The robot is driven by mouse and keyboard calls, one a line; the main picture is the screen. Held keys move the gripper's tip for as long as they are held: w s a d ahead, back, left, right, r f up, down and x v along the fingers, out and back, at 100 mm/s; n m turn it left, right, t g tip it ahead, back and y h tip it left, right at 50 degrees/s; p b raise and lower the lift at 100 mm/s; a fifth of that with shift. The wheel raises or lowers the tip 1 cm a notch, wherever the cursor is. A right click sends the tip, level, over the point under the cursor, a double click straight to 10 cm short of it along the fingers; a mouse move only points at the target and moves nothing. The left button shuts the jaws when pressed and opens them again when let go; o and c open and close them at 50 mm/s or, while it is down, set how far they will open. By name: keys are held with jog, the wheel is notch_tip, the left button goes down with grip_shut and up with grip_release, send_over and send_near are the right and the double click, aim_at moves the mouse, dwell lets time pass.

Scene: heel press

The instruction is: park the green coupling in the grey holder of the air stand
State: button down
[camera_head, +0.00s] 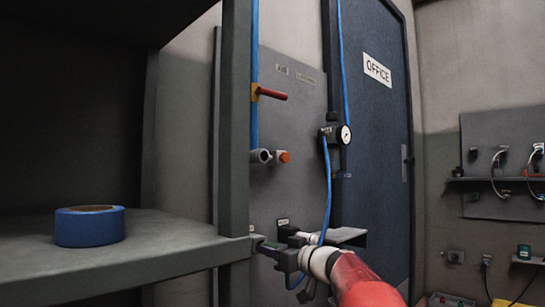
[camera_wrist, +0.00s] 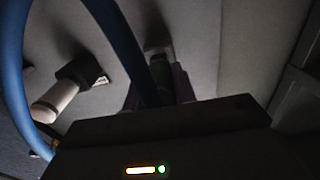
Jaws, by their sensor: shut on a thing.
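The air stand's grey panel (camera_head: 285,140) stands in the middle of the head view. My gripper (camera_head: 276,249) is at its lower part, below a small white label. In the wrist view my gripper (camera_wrist: 160,86) is shut on the dark green coupling (camera_wrist: 160,72), which points away from the palm. A dark grey block (camera_wrist: 158,48) is just beyond the coupling's far end; I take it for the grey holder, but cannot tell whether the coupling is inside it or only in front. The blue hose (camera_wrist: 128,45) crosses close to the coupling.
A shelf (camera_head: 150,248) with blue tape (camera_head: 90,226) stands left, its post close to my gripper. A pressure gauge (camera_head: 344,134), red lever (camera_head: 272,94) and orange-ended fitting (camera_head: 284,157) are above. A pale cylinder (camera_wrist: 55,100) juts out left in the wrist view.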

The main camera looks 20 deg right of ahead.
jog(key=shift+x, duration=0.8)
jog(key=c, duration=1.1)
grip_release()
jog(key=shift+o, duration=0.2)
jog(key=v, duration=0.8)
